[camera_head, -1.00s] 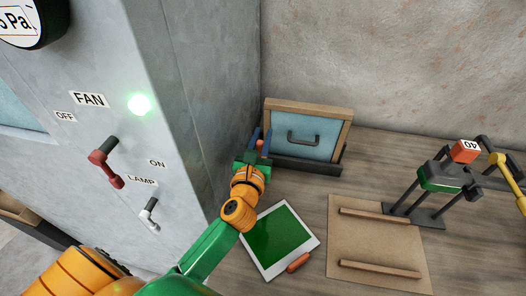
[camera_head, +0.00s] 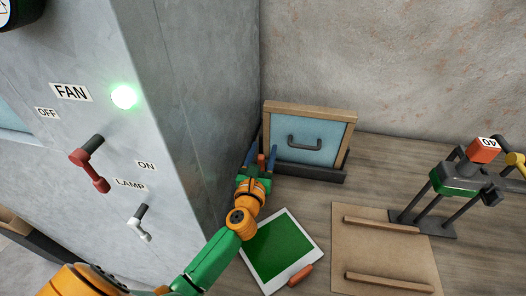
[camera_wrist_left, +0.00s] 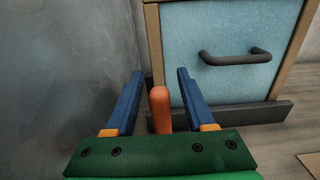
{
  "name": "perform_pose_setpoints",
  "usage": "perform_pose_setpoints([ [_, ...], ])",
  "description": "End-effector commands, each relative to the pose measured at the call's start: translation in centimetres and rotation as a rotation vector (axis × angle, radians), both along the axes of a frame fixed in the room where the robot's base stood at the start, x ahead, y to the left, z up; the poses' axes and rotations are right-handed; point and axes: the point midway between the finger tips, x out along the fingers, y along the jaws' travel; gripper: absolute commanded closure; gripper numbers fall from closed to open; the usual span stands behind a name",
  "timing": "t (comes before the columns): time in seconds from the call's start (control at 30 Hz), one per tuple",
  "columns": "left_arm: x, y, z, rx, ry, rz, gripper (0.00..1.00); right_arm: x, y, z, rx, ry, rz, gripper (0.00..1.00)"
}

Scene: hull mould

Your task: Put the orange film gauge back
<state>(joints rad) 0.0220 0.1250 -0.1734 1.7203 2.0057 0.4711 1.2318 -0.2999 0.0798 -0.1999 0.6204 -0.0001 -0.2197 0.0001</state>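An orange block marked 40 (camera_head: 483,149) sits at the top of a dark stand (camera_head: 425,224) on the right, above a green block. A short orange rod (camera_head: 299,275) lies beside the green panel's lower edge. A rounded orange rod (camera_wrist_left: 160,108) stands between my left gripper's fingers in the wrist view. I cannot tell which orange piece is the film gauge. My left gripper (camera_head: 261,150) is at the cabinet wall, beside the blue-fronted box. Its blue fingers (camera_wrist_left: 159,86) are apart, with gaps either side of the rod. The rod's lower end is hidden. My right gripper is not visible.
The wooden box with a blue front (camera_head: 325,135) and dark handle stands close right of my gripper. The grey cabinet (camera_head: 150,110) blocks the left. A white-edged green panel (camera_head: 315,246) and a brown board with two strips (camera_head: 376,252) lie on the bench.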

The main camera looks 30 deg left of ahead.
Motion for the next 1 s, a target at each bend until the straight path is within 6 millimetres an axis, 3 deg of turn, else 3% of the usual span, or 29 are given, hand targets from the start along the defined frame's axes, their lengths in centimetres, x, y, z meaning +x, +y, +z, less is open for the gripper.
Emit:
perform_pose_setpoints([
  [0.23, -0.6, -0.2, 0.2, 0.0, 0.001, -0.001, 0.46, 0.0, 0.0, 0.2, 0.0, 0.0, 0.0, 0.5],
  [0.7, -10.7, -2.8, -0.1, 0.0, 0.002, -0.001, 0.46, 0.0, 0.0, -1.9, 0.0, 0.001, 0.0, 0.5],
  [1.0, -11.7, -3.0, 0.3, 0.0, -0.001, 0.001, 0.46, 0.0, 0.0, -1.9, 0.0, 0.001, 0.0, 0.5],
])
